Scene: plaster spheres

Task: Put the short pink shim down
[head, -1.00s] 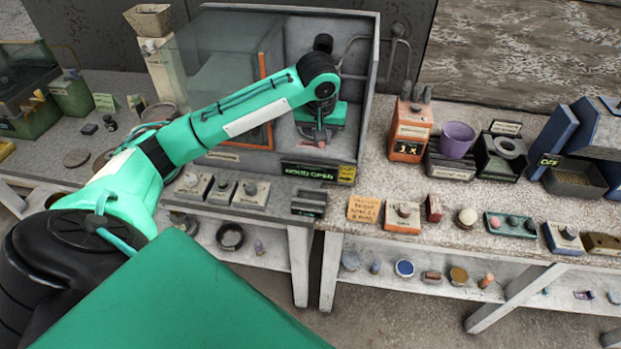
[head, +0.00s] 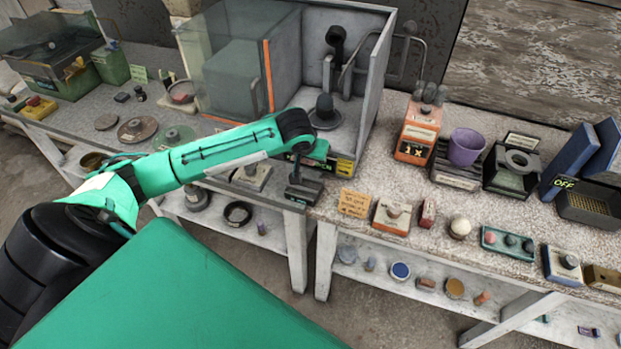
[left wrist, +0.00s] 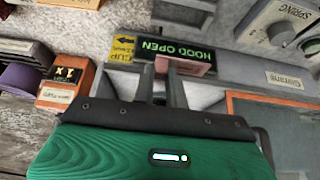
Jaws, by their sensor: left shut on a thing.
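My left gripper (head: 298,172) is at the front edge of the bench, in front of the glass-sided hood. In the left wrist view the fingers of this gripper (left wrist: 172,72) are shut on the short pink shim (left wrist: 194,65), a small pale pink block in front of the lit HOOD OPEN sign. In the head view the shim is hidden by the gripper. A dark grey slotted block (head: 304,192) lies just below the fingers in the head view; I cannot tell whether the shim touches it. My right gripper is not in view.
The open hood (head: 360,110) holds a dark round-topped piece (head: 324,112). Right of the gripper are an orange note (head: 354,203), a knob box (head: 392,216), a red block (head: 427,213) and a pale sphere (head: 459,227). A purple cup (head: 465,147) stands farther back.

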